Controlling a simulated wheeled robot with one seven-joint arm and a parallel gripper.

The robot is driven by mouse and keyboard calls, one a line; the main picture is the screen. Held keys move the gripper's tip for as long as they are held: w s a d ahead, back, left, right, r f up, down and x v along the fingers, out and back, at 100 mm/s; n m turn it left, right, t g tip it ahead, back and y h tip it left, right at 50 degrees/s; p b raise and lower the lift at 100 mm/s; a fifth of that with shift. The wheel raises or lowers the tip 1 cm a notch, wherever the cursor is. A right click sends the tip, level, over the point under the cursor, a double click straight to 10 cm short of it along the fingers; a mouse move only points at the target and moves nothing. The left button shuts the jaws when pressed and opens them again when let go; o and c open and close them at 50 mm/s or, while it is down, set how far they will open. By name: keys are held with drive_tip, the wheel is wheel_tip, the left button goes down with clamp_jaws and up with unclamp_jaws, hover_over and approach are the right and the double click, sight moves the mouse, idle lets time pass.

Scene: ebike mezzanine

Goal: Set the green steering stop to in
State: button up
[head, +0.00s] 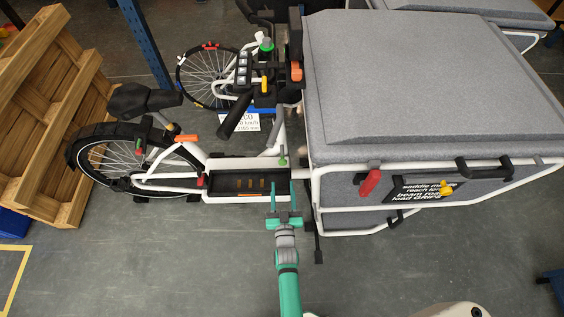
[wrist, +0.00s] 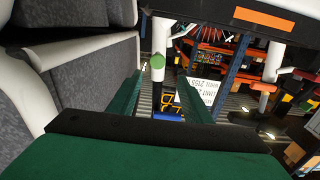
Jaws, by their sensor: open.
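A small green knob (head: 282,161), which looks like the steering stop, sits low on the white bike frame beside the grey cargo box. In the wrist view the green knob (wrist: 157,61) shows as a round end on a white post, between my finger lines. My gripper (head: 280,188) is open and empty, its teal fingers pointing at the knob, with a short gap in the head view. In the wrist view my gripper (wrist: 160,80) has a finger on each side of the knob's line. I cannot tell whether the stop is in or out.
The grey cargo box (head: 430,80) with white rails stands close on the right. A red lever (head: 370,182) and a yellow knob (head: 446,188) are on its side. A black footboard (head: 235,184) lies left of my fingers. The floor in front is clear.

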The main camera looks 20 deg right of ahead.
sight(283, 164)
drive_tip(key=x, duration=1.2)
drive_tip(key=shift+d, duration=0.35)
clamp_jaws()
drive_tip(key=shift+w+f, duration=0.1)
